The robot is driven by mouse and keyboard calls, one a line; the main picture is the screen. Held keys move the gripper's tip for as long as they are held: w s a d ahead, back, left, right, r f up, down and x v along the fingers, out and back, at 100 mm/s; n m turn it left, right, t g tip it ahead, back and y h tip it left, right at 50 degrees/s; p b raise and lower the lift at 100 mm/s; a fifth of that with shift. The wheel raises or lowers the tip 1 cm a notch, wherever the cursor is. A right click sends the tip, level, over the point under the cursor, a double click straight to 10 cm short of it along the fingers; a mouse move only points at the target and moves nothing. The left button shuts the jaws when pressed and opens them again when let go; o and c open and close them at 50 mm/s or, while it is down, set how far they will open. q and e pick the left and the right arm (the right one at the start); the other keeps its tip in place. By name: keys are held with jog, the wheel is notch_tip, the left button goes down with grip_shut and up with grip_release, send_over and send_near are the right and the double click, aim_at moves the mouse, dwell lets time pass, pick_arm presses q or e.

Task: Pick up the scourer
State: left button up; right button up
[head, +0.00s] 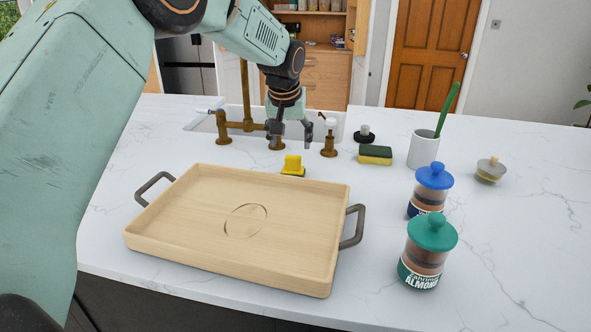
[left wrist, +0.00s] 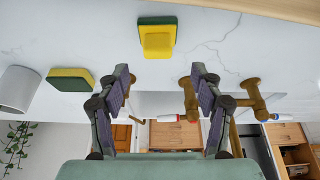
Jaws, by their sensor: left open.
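A yellow scourer (head: 292,164) with a raised yellow block on a green-edged pad lies on the white counter behind the wooden tray. It also shows in the left wrist view (left wrist: 157,40), ahead of the fingertips and nearly centred between them. A second green and yellow sponge (head: 375,154) lies farther right, and it shows at the left of the left wrist view (left wrist: 70,79). My left gripper (head: 291,140) is open and empty, fingers pointing down, above and behind the yellow scourer, not touching it. My right gripper is not in view.
A wooden tray (head: 190,225) with dark handles fills the front counter. A white cup (head: 423,150), a blue-lidded jar (head: 432,188) and a green-lidded jar (head: 427,250) stand right.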

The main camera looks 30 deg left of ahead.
aim_at(293, 157)
pick_arm(q)
jog(key=x, duration=0.3)
jog(key=shift+a+f, duration=0.15)
jog(key=shift+f, duration=0.05)
jog(key=f, duration=0.1)
jog(key=w+f, duration=0.1)
jog(key=f+b, duration=0.1)
jog(key=shift+w+d+f, duration=0.3)
jog(key=shift+d+f, duration=0.05)
jog(key=shift+a+f, duration=0.1)
jog(key=shift+a, duration=0.35)
jog(key=shift+d, duration=0.35)
jog(key=c, duration=0.6)
jog(key=shift+a, duration=0.25)
jog(key=c, duration=0.4)
jog(key=shift+d, duration=0.15)
jog(key=shift+c, duration=1.2)
notch_tip(293, 157, up, 9)
jog(key=shift+r+p, duration=0.15)
jog(key=shift+p, duration=0.6)
jog(key=shift+r, duration=0.4)
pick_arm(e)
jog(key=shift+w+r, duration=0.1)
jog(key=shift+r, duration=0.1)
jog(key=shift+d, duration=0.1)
